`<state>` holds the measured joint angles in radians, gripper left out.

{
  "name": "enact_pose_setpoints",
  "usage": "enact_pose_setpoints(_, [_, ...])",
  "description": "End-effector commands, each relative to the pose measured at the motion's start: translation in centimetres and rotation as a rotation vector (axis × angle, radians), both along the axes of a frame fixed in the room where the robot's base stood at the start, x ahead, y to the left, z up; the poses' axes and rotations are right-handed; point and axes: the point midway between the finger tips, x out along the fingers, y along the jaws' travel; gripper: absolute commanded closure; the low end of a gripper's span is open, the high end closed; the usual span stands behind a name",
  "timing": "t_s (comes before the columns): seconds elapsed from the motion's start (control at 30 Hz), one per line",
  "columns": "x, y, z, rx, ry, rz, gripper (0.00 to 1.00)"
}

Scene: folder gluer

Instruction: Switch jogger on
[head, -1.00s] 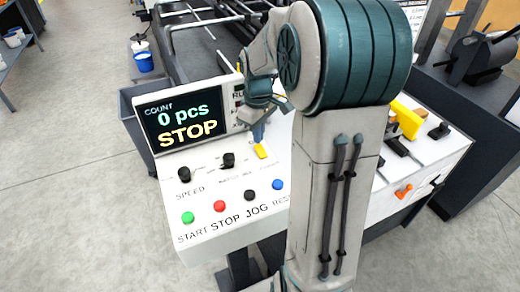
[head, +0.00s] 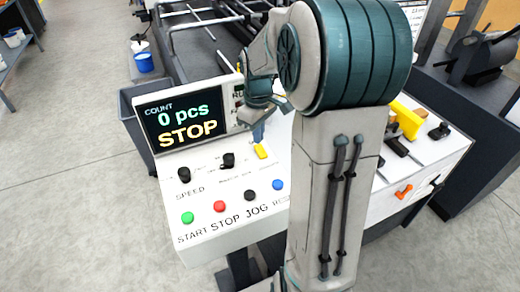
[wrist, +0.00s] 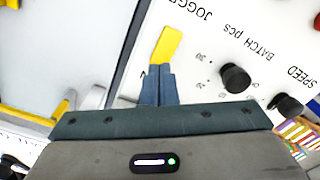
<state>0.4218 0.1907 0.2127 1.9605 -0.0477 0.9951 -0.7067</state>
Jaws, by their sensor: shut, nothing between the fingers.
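A yellow switch lever (head: 261,151) stands on the white control panel (head: 205,204), right of the black batch knob (head: 228,160). The lever also shows in the wrist view (wrist: 165,45), with part of a label beginning "JOGG" (wrist: 195,14) on the panel beyond it. My gripper (head: 259,133) is shut and empty, its fingertips just behind the lever in the head view. In the wrist view the closed blue fingertips (wrist: 159,69) are at the lever's near end; I cannot tell whether they touch it. The lever's base is partly hidden.
The display (head: 188,116) reads "0 pcs" and "STOP". A speed knob (head: 184,174) and the green (head: 187,217), red (head: 219,206), black (head: 250,196) and blue (head: 278,185) buttons lie on the panel. My arm hides the panel's middle right.

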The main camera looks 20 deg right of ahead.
Motion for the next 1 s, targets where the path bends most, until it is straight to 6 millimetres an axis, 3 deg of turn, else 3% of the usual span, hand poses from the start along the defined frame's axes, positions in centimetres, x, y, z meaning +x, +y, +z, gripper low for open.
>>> enact_pose_setpoints(1.0, [-0.01, 0.00, -0.85, 0.000, 0.000, 0.000, 1.00])
